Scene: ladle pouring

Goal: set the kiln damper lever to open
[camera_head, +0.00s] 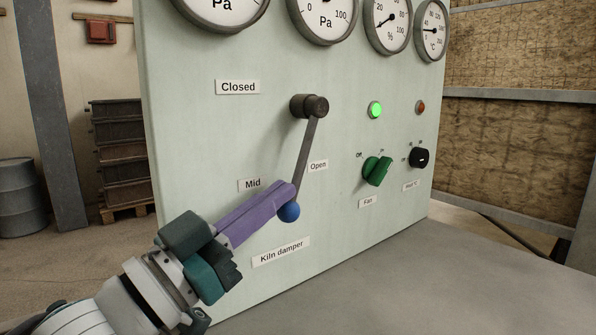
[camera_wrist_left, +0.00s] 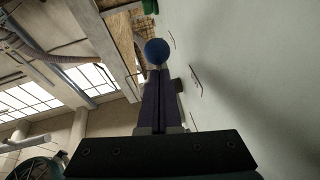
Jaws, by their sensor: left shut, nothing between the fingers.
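The kiln damper lever (camera_head: 308,155) is a grey bar on a dark pivot, with a blue ball knob (camera_head: 289,212) at its lower end. It hangs down and slightly left, between the "Mid" label (camera_head: 252,184) and the "Open" label (camera_head: 318,166). The "Closed" label (camera_head: 238,87) is at upper left. My left gripper (camera_head: 288,192), with purple fingers, is shut and empty. Its tips are at the lever's lower end, just above and left of the knob; whether they touch is unclear. In the left wrist view the knob (camera_wrist_left: 157,52) shows just beyond the shut fingers (camera_wrist_left: 158,85).
The pale green panel (camera_head: 200,140) carries gauges (camera_head: 325,15) along its top. A lit green lamp (camera_head: 375,110), a green fan knob (camera_head: 377,171) and a black knob (camera_head: 419,158) are right of the lever. A bare grey surface (camera_head: 420,270) lies below the panel.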

